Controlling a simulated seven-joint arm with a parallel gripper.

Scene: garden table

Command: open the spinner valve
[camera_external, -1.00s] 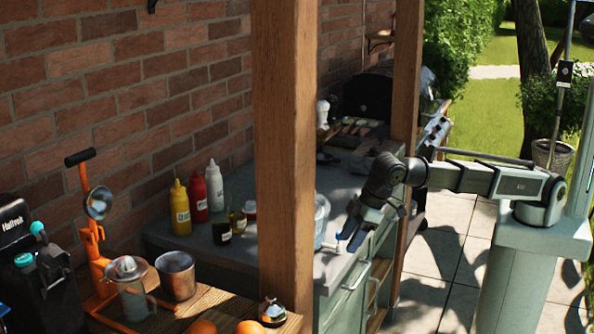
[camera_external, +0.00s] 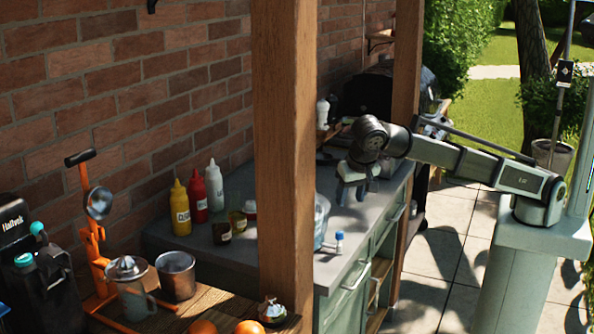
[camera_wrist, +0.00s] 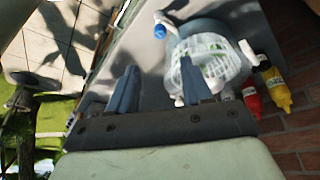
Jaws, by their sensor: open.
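The salad spinner (camera_external: 321,226) is a clear bluish bowl on the grey counter, partly hidden by the wooden post. In the wrist view the spinner (camera_wrist: 215,62) shows a white basket inside. Its valve (camera_external: 339,240) is a small white spout with a blue knob at the right side of the bowl; the blue knob (camera_wrist: 160,31) also shows in the wrist view. I cannot tell whether the valve is open or shut. My gripper (camera_external: 355,194) is open and empty, above the counter and up from the valve, apart from it. Its two fingers (camera_wrist: 159,76) point toward the spinner.
The wooden post (camera_external: 286,170) stands in front of the counter (camera_external: 345,268). Yellow (camera_external: 180,208), red (camera_external: 197,195) and white (camera_external: 215,186) bottles and small jars stand left of it. A grill (camera_external: 368,95) is at the back. The counter right of the valve is clear.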

